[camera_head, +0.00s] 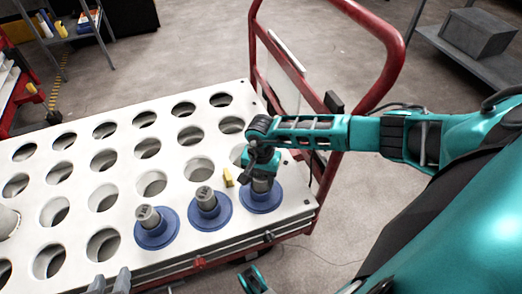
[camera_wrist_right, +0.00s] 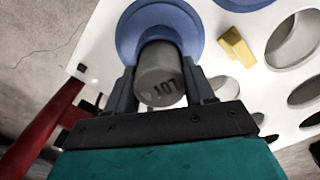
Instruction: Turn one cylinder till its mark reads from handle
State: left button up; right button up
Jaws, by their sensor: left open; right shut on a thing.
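Three grey cylinders stand upright in blue round flanges on a white perforated board: a left one (camera_head: 148,216), a middle one (camera_head: 206,198) and a right one (camera_wrist_right: 160,72). My right gripper (camera_head: 262,172) is shut on the right cylinder, one finger on each side, above its blue flange (camera_head: 260,200). The red cart handle (camera_head: 398,60) rises at the board's right end. My left gripper (camera_head: 110,282) is open and empty at the bottom left edge.
The white board (camera_head: 130,175) has several empty round holes. A small yellow block (camera_head: 228,177) lies between the middle and right cylinders; it also shows in the right wrist view (camera_wrist_right: 236,46). A grey box (camera_head: 478,32) sits on a shelf at the back right.

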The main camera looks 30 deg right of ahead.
jog(key=shift+r, duration=0.1)
jog(key=shift+w+n+b, duration=0.1)
jog(key=shift+n+b, duration=0.45)
jog(key=shift+n, duration=0.15)
jog(key=shift+n+b, duration=0.3)
jog(key=shift+n, duration=0.6)
jog(key=shift+n+b, duration=0.6)
jog(key=shift+n, duration=0.1)
jog(key=shift+n+b, duration=0.3)
jog(key=shift+n, duration=0.3)
